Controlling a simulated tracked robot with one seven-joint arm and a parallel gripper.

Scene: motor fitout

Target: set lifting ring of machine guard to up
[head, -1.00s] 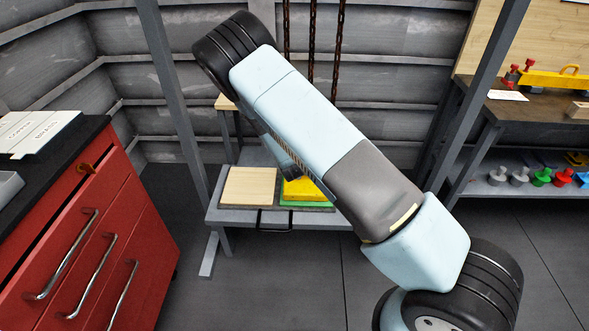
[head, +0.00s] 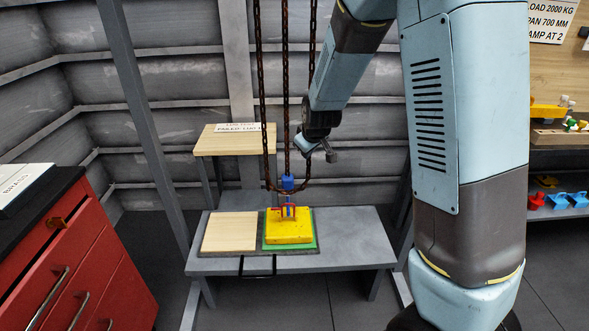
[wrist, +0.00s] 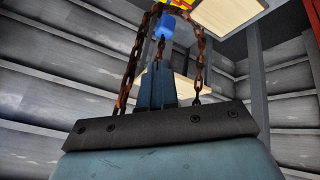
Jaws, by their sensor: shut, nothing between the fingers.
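The yellow machine guard (head: 289,231) sits on a green mat (head: 273,246) on the low grey bench in the head view. Small red parts (head: 278,211) stand on its top; I cannot tell which is the lifting ring or how it lies. A blue hook block (head: 287,182) hangs from chains just above and in front of these parts. In the wrist view the blue block (wrist: 168,25) and a yellow and red bit of the guard (wrist: 181,4) show at the top edge. My gripper (head: 329,154) is shut and empty, above and to the right of the guard. Its fingers (wrist: 157,85) are together in the wrist view.
Rusty chains (head: 313,90) hang close left of my gripper. A pale wooden board (head: 229,231) lies left of the guard on the bench (head: 345,240). A small wooden stand (head: 225,145) is behind. A red cabinet (head: 80,265) stands left. The bench's right part is clear.

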